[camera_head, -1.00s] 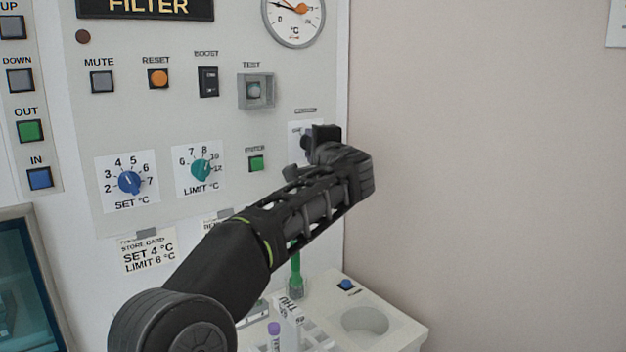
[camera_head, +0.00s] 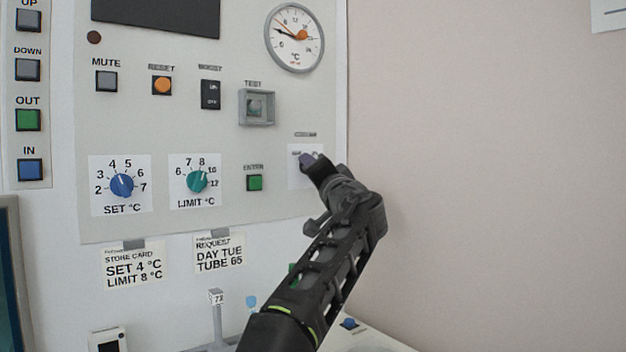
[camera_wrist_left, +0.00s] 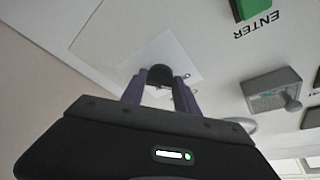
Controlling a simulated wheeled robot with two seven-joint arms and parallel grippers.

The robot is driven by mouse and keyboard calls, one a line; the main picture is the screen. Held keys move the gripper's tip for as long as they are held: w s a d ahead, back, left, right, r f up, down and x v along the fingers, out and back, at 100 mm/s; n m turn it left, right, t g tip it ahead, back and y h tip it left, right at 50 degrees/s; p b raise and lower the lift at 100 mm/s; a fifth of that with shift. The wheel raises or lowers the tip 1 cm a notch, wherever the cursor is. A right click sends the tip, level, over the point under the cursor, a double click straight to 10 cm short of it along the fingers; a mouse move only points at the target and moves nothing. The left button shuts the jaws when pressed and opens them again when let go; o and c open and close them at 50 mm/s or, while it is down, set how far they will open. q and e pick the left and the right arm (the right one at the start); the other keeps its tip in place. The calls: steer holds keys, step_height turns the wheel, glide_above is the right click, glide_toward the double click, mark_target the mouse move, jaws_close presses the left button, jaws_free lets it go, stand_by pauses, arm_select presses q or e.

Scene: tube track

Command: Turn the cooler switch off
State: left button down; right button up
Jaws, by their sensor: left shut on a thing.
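A black knob (camera_wrist_left: 160,74) sits on a white square label plate in the left wrist view; the lettering around it is too small or covered to read. My left gripper (camera_wrist_left: 159,86) has its two purple-grey fingers on either side of this knob and is shut on it. In the head view the white plate (camera_head: 297,176) is at the panel's lower right, below a small unreadable label. My left gripper (camera_head: 312,162) reaches it from below and hides the knob there. My right gripper is in neither view.
The green ENTER button (camera_head: 254,182) is left of the plate, and the TEST button in its raised grey guard (camera_head: 257,107) is above left. The SET dial (camera_head: 122,186) and LIMIT dial (camera_head: 197,180) are farther left. A bare wall (camera_head: 480,180) is to the right.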

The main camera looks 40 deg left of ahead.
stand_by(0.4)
arm_select(q)
steer(key=c, duration=0.9)
jaws_free()
steer(key=b+v, duration=0.4)
steer(key=v, duration=0.3)
steer(key=shift+s+d+f, duration=0.15)
steer(key=shift+s+d, duration=0.05)
steer(key=shift+d, duration=0.15)
